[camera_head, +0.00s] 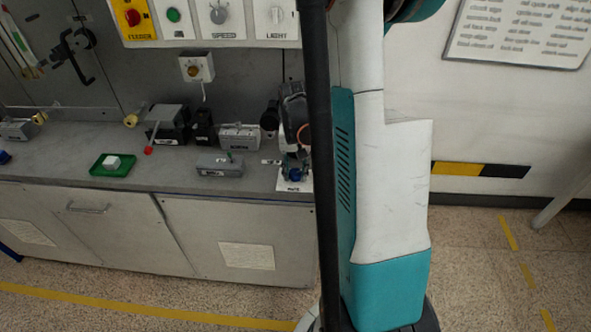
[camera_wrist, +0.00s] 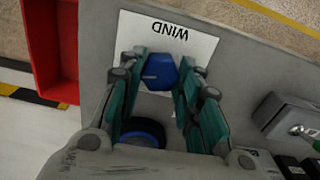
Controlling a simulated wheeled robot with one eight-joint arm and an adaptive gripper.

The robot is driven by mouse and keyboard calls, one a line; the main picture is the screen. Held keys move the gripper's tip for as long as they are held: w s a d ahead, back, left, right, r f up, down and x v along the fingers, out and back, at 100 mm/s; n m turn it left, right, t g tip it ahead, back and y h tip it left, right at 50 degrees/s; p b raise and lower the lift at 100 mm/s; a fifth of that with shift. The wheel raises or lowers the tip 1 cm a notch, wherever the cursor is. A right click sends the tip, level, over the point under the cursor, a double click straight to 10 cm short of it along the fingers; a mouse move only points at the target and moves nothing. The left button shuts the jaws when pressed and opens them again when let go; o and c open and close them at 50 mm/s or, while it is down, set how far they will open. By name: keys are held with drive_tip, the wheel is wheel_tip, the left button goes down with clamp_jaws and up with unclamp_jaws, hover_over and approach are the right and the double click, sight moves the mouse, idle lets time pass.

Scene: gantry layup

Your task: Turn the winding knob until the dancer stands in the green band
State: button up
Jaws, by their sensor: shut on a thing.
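The blue winding knob (camera_wrist: 161,70) sits by a white plate marked WIND (camera_wrist: 190,40) in the wrist view. My gripper (camera_wrist: 163,76) has its teal fingers on both sides of the knob and is shut on it. In the head view, my gripper (camera_head: 291,158) points down at the right end of the bench, over the blue knob (camera_head: 296,176). A slanted scale with a green strip (camera_head: 17,42) is at the upper left, cut by the frame edge. I cannot make out the dancer's position against a green band.
A dark round part with a blue rim (camera_wrist: 142,133) lies close to the gripper. A red bin (camera_wrist: 45,60) is at the wrist view's left. Grey boxes (camera_head: 220,165) and a green tray (camera_head: 97,168) stand on the grey bench (camera_head: 60,165). A control panel (camera_head: 210,42) hangs above.

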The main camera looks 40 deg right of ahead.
sight(295, 172)
drive_tip(key=shift+m, duration=0.3)
idle(0.4)
drive_tip(key=o, duration=1.1)
wheel_tip(295, 172, up, 12)
drive_tip(key=shift+r, duration=0.1)
